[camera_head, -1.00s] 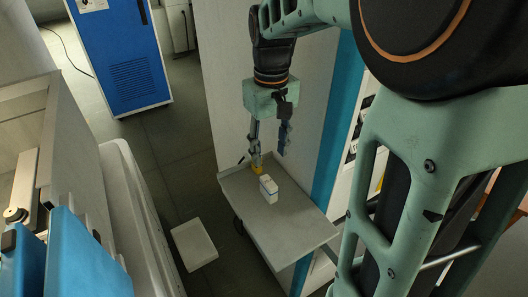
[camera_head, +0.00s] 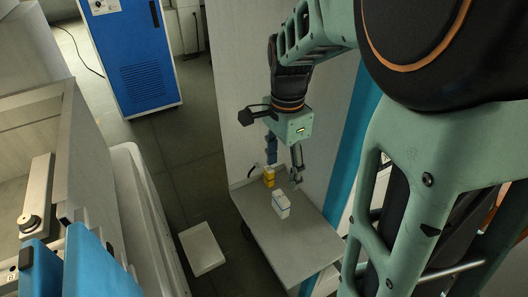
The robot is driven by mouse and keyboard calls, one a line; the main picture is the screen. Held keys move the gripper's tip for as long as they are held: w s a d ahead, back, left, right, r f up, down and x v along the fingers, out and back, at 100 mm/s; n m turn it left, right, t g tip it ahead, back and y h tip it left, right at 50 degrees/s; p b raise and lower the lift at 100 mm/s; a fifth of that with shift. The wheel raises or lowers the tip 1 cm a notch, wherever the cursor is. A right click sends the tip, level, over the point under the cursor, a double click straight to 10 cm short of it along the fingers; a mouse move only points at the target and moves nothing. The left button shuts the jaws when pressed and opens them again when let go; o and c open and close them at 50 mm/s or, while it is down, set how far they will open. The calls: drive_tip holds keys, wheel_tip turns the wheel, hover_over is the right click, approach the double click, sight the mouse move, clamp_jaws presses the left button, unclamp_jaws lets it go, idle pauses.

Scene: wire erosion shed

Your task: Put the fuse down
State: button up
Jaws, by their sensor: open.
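A small yellow piece (camera_head: 268,176) sits at the table's far left edge. I cannot tell for sure which of the two is the fuse. My gripper (camera_head: 284,172) points down over the far end of the table. Its fingers are spread, with nothing seen between them. The left finger is just above or beside the yellow piece, and I cannot tell whether they touch. The right finger is behind the white block and looks apart from it.
A pale panel (camera_head: 237,95) rises behind the table, with a blue strip (camera_head: 351,140) to its right. A white flat-topped box (camera_head: 201,248) is on the floor left of the table. A blue cabinet (camera_head: 135,50) stands far back. The front of the tabletop is clear.

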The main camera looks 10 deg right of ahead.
sight(281, 197)
wheel_tip(281, 197, down, 6)
drive_tip(key=shift+r, duration=0.25)
drive_tip(key=f, duration=0.4)
drive_tip(key=shift+s, duration=0.4)
drive_tip(key=shift+f, duration=0.65)
drive_tip(key=shift+c, duration=0.7)
drive_tip(key=c, duration=1.3)
drive_tip(key=shift+o, duration=0.2)
drive_tip(key=shift+r, duration=0.1)
